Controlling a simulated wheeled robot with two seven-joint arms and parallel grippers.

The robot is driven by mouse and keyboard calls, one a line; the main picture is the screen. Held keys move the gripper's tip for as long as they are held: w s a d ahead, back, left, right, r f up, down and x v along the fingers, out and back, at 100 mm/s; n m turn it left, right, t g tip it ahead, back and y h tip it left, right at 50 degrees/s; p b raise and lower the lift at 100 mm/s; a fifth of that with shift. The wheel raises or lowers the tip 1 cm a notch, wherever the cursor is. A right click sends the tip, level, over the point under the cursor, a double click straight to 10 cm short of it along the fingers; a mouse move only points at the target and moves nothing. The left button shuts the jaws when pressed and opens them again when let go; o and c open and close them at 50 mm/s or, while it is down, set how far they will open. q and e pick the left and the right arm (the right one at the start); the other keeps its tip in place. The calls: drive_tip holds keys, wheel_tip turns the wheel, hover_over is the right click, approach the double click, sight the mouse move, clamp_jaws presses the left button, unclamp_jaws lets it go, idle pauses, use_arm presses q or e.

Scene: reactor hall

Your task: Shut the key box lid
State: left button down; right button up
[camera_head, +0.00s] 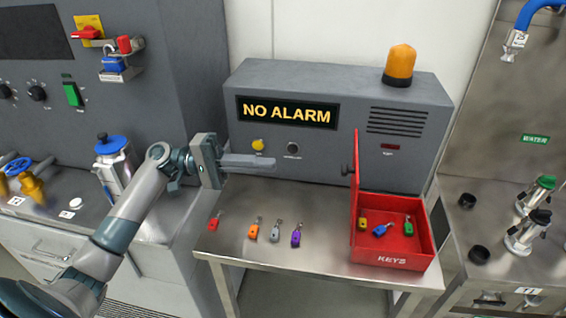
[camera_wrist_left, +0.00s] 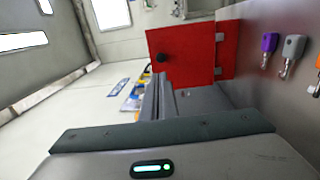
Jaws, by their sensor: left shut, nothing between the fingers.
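The red key box (camera_head: 407,262), marked KEYS, stands on the right part of the steel table. Its lid (camera_head: 355,195) is open and stands upright along the box's left side, seen nearly edge-on. A black knob (camera_head: 347,170) sticks out of the lid's left face. In the left wrist view the lid (camera_wrist_left: 200,75) shows as a red panel with the knob (camera_wrist_left: 160,57) and hinges. My left gripper (camera_head: 272,165) is shut and empty, left of the lid and apart from it. Its fingers (camera_wrist_left: 158,98) point toward the lid. My right gripper is not in view.
Several tagged keys lie on the table (camera_head: 330,245) left of the box, including a purple one (camera_head: 296,238). More keys, including a yellow one (camera_head: 363,224), are inside the box. A grey alarm console (camera_head: 310,150) with an orange beacon (camera_head: 399,65) stands behind.

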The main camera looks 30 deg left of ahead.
use_arm(q)
drive_tip(key=p+x, duration=0.7)
drive_tip(key=x, duration=0.6)
drive_tip(key=shift+d, duration=0.2)
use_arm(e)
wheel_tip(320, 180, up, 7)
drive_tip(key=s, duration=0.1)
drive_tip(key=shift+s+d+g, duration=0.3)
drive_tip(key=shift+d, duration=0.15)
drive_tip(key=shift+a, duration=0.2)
use_arm(q)
drive_tip(key=shift+w+d+r, duration=0.1)
drive_tip(key=shift+w, duration=0.05)
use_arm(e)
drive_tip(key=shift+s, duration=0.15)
